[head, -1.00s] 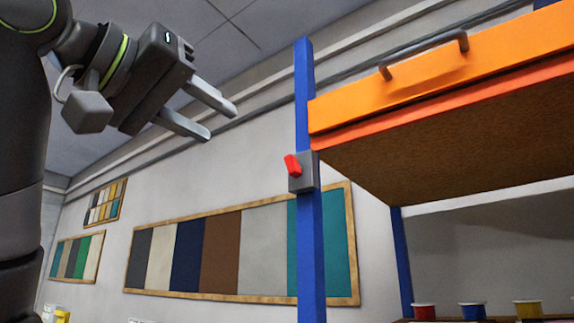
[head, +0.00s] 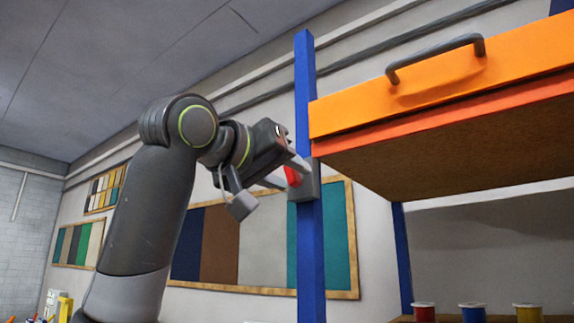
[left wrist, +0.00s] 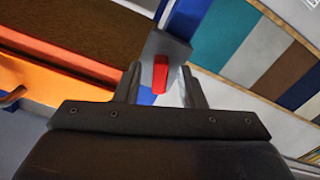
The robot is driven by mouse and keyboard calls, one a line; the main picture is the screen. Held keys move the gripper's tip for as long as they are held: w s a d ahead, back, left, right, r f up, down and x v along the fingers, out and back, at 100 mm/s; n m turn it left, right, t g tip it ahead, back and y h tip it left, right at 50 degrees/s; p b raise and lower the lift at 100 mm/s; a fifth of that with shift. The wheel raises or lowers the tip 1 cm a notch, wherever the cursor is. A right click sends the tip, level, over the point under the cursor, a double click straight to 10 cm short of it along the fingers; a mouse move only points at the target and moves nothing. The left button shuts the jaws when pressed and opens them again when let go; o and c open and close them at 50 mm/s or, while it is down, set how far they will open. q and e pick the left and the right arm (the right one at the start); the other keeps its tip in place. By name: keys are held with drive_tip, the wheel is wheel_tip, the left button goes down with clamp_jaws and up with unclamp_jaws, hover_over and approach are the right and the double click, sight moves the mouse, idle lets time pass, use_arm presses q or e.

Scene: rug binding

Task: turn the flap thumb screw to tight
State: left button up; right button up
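The red thumb screw (head: 292,176) sits on a grey block (head: 308,188) fixed to a blue upright post (head: 311,240), beside the orange flap (head: 440,85). My left gripper (head: 295,176) reaches it from the left, its fingers partly covering it in the head view. In the left wrist view the red screw (left wrist: 160,74) lies between the two fingers of my left gripper (left wrist: 161,70). The fingers are apart, with a gap showing on each side of the screw. My right gripper is not in view.
The orange flap has a dark bar handle (head: 435,55) and overhangs to the right of the post. Several thread spools, one of them red (head: 424,312), stand below it. A framed board of colour swatches (head: 262,245) hangs on the wall behind.

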use_arm(q)
drive_tip(key=shift+w+d, duration=0.1)
drive_tip(key=shift+w, duration=0.05)
drive_tip(key=shift+c, duration=0.2)
clamp_jaws()
